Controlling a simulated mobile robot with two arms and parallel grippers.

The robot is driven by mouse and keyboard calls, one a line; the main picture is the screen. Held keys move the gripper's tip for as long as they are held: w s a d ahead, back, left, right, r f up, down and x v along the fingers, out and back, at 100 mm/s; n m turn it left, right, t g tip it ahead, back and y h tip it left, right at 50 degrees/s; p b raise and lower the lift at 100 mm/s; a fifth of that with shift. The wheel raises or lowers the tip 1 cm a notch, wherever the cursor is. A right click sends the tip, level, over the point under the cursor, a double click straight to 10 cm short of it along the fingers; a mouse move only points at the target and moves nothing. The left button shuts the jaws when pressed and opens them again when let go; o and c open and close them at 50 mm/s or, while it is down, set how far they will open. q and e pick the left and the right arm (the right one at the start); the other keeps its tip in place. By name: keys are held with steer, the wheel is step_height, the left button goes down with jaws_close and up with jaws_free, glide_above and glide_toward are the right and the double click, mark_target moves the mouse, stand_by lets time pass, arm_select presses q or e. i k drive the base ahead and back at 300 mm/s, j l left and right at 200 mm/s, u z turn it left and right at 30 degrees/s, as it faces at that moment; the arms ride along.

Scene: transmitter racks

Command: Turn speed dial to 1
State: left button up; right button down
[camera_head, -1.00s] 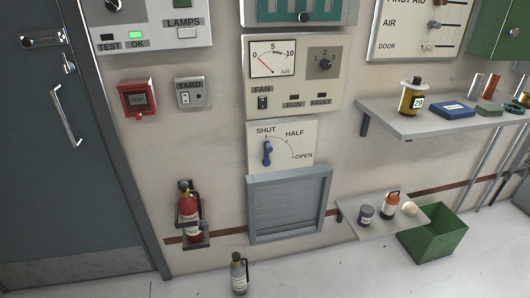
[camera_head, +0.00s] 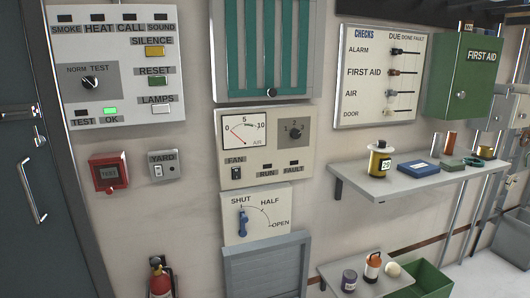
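The speed dial (camera_head: 294,132) is a dark round knob on a grey square plate, in the upper right of the cream fan panel (camera_head: 236,174). Marks 1, 2 and 3 stand around it. The knob is too small to tell for sure which mark it points to. Left of it on the same panel is a round-scale air gauge (camera_head: 244,132) marked 0, 5 and 10, with its red needle toward the low end. Below the gauge is a dark fan switch (camera_head: 236,172). Neither gripper shows in view.
Below the fan panel is a blue lever (camera_head: 243,223) at SHUT. A shelf (camera_head: 400,181) with a yellow spool (camera_head: 379,161) and a blue box (camera_head: 418,168) juts out at right. A lower shelf (camera_head: 335,272), green bin (camera_head: 432,281) and extinguisher (camera_head: 160,279) stand lower down.

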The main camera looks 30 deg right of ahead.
mark_target(294, 134)
steer(key=z, duration=0.4)
steer(key=i+l+z, duration=0.1)
steer(key=l+z, duration=0.25)
steer(key=i+l+z, duration=0.15)
steer(key=l+z, duration=0.2)
steer(key=i+l+z, duration=0.2)
steer(key=l+z, duration=0.2)
